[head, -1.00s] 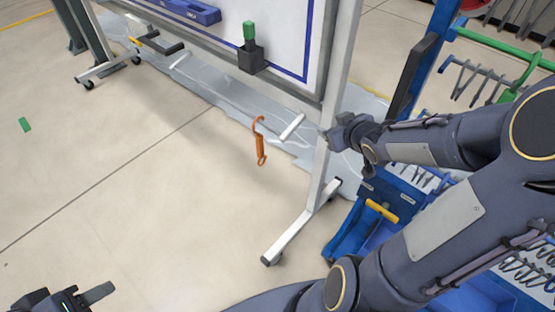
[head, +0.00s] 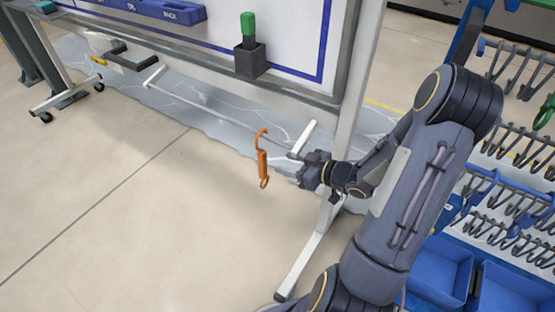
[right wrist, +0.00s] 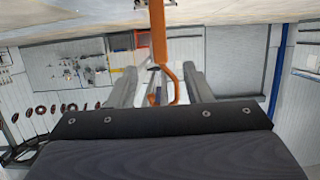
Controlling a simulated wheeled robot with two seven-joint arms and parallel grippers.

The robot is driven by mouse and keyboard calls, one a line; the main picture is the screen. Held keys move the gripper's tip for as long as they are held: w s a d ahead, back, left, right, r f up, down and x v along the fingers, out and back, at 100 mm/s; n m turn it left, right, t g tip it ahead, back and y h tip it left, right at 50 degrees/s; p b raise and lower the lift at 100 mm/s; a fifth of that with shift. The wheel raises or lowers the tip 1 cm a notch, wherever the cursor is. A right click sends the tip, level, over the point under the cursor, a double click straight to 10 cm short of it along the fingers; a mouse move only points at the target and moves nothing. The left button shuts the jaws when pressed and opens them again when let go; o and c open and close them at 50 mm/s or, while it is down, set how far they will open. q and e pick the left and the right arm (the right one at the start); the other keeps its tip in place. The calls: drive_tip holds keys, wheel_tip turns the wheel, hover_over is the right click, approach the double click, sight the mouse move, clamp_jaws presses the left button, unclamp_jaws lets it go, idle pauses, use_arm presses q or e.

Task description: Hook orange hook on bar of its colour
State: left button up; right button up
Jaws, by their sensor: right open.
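The orange hook (head: 263,160) hangs upright in the middle of the head view, its upper curve overlapping a thin grey rod. I cannot tell whether it rests on that rod. My right gripper (head: 293,156) is close to the hook's right side. In the right wrist view, its two fingers are apart and the hook (right wrist: 158,40) shows between them, its lower loop near the palm; the gripper (right wrist: 158,78) is not closed on it. I cannot make out an orange bar. My left gripper is not in view.
A whiteboard (head: 290,42) with a blue border stands behind on a metal frame; its right post (head: 357,75) is close to my right arm. A green-topped item (head: 248,25) sits in a black holder (head: 249,60). A rack of grey hooks (head: 515,140) and blue bins (head: 440,268) stand right. Floor at left is clear.

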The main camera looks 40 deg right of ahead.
sight(265, 158)
drive_tip(key=b+x, duration=0.4)
drive_tip(key=x, duration=0.6)
drive_tip(key=shift+w+f, duration=0.15)
drive_tip(key=shift+w, duration=0.05)
drive_tip(key=shift+w+a+f+b, duration=0.1)
drive_tip(key=shift+w+a+b, duration=0.2)
drive_tip(key=shift+w, duration=0.35)
drive_tip(key=shift+c, duration=0.2)
clamp_jaws()
drive_tip(key=shift+o, duration=0.2)
unclamp_jaws()
